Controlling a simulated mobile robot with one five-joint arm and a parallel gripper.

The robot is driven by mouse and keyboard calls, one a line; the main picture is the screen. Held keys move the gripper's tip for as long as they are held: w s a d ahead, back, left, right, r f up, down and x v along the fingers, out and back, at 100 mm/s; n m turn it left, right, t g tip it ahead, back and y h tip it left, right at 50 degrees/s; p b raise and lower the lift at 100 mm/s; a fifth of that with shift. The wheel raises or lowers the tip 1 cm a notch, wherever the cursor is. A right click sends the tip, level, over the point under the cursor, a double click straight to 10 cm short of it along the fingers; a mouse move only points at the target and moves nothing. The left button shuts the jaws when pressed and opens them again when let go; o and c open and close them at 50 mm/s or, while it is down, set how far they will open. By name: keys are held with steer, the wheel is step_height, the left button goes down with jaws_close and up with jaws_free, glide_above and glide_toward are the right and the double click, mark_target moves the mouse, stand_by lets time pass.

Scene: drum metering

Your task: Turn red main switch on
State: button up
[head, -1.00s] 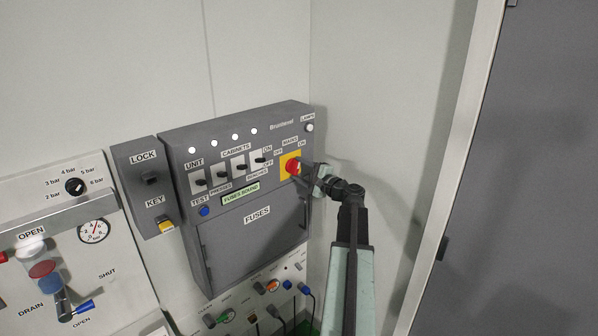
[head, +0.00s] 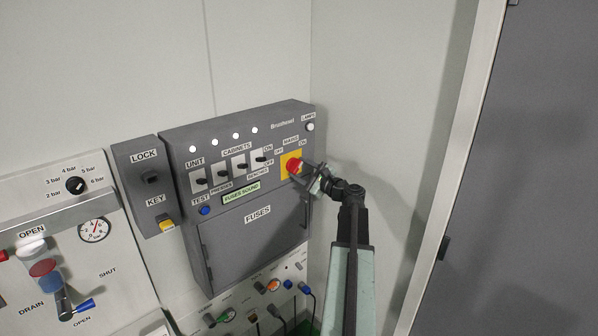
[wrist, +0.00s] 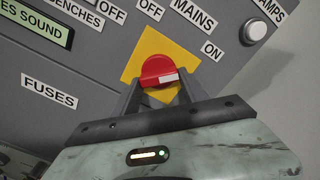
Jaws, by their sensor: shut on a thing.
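The red main switch (head: 293,166) is a round knob on a yellow plate (head: 284,158) at the panel's upper right, under the MAINS label. In the wrist view the red switch (wrist: 157,68) has a white mark on its right half, on the side of the ON label (wrist: 211,50). An OFF label (wrist: 148,9) is at its upper left. My gripper (wrist: 160,88) is shut on the switch, a finger on each side of it. In the head view my gripper (head: 302,172) reaches the switch from the right. Its fingers hide the lower part of the plate.
A row of black CABINETS switches (head: 239,166) is left of the main switch. A lamps button (head: 310,127) is above right. The FUSES cover (head: 256,240) is below. A pale wall is close on the right, with a dark door (head: 530,170) beyond.

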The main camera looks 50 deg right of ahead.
steer(key=o, duration=1.4)
steer(key=shift+d, duration=0.1)
steer(key=s, duration=0.7)
steer(key=shift+s+a, duration=0.35)
steer(key=shift+a, duration=0.05)
